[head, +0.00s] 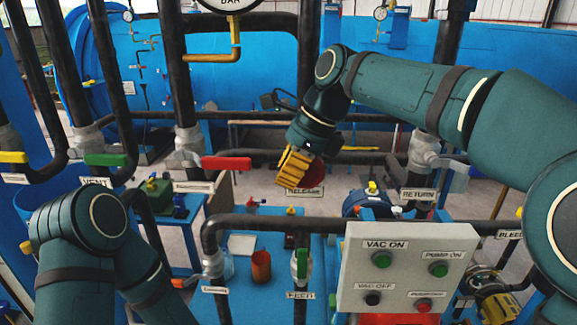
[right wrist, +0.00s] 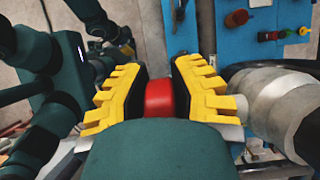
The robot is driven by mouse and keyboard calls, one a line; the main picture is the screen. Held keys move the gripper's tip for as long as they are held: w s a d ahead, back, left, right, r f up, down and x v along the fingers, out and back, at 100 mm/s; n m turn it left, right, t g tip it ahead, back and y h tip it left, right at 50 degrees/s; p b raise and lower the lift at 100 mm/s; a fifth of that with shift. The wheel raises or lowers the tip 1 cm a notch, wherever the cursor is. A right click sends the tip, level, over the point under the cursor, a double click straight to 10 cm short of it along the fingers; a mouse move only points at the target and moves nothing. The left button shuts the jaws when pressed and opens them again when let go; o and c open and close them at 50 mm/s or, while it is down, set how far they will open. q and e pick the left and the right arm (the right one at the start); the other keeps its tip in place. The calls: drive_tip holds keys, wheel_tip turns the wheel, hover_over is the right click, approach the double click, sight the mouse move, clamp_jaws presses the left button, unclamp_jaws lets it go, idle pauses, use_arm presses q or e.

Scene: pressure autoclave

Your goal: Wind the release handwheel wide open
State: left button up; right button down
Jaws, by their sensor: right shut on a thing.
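The red release handwheel (head: 313,173) shows in the head view just above the RELEASE label (head: 305,191), partly hidden behind my right gripper (head: 294,165). In the right wrist view, the yellow fingers of my right gripper (right wrist: 160,90) stand on both sides of the red handwheel (right wrist: 159,101) and are shut on it. Only a short red part shows between the fingers; the rest is hidden. How far the wheel is turned cannot be told. My left arm is at the lower left of the head view, and its gripper does not show.
A control box (head: 400,270) with several buttons stands at the front right. A red lever (head: 226,163) lies left of my right gripper, and a green lever (head: 105,160) is farther left. Dark pipes surround the work area.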

drive_tip(key=h, duration=0.1)
drive_tip(key=f+h, duration=0.1)
drive_tip(key=h, duration=0.2)
drive_tip(key=shift+d+f+h, duration=0.1)
drive_tip(key=shift+f+h, duration=0.15)
drive_tip(key=shift+h, duration=0.15)
drive_tip(key=shift+d+f+h, duration=0.25)
drive_tip(key=shift+h, duration=0.8)
drive_tip(key=shift+d+f+h, duration=0.2)
drive_tip(key=shift+h, duration=0.85)
drive_tip(key=c, duration=0.8)
unclamp_jaws()
drive_tip(key=shift+d, duration=0.1)
drive_tip(key=shift+r, duration=0.15)
